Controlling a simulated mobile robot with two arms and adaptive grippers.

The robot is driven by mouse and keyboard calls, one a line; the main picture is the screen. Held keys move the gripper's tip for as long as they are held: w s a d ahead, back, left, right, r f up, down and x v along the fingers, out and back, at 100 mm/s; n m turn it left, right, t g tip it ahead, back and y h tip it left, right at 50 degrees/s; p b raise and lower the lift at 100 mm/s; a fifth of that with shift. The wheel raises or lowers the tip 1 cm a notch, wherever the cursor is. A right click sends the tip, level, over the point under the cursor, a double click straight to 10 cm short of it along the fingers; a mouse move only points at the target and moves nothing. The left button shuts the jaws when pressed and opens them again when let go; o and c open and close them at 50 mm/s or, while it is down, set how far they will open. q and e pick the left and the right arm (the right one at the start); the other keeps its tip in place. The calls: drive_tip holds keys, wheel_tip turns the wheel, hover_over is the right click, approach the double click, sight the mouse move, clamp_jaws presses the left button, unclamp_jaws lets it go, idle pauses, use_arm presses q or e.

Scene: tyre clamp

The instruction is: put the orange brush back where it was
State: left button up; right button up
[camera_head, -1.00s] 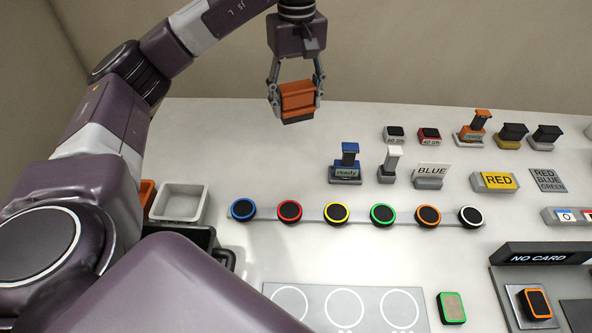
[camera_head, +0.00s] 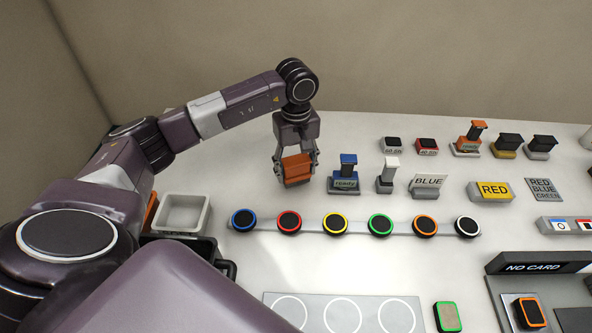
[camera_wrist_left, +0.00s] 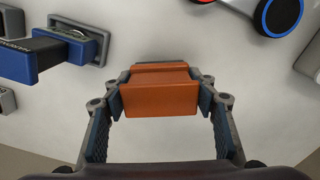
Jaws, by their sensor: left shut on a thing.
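My left gripper (camera_head: 296,168) is shut on the orange brush (camera_head: 297,167), a block with a dark underside. It holds the brush over the back left of the white table, left of the blue stamp-like piece (camera_head: 347,172). I cannot tell whether the brush touches the table. In the left wrist view the brush (camera_wrist_left: 158,92) sits between the two finger pads, with bare table around it. The blue piece also shows at the upper left of that view (camera_wrist_left: 40,58). My right gripper is not in view.
A row of colour-ringed round pads (camera_head: 336,222) lies in front of the brush. A white open tray (camera_head: 205,213) stands to the left.

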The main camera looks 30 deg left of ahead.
use_arm(q)
drive_tip(key=shift+f, duration=0.85)
drive_tip(key=shift+f, duration=0.2)
drive_tip(key=o, duration=1)
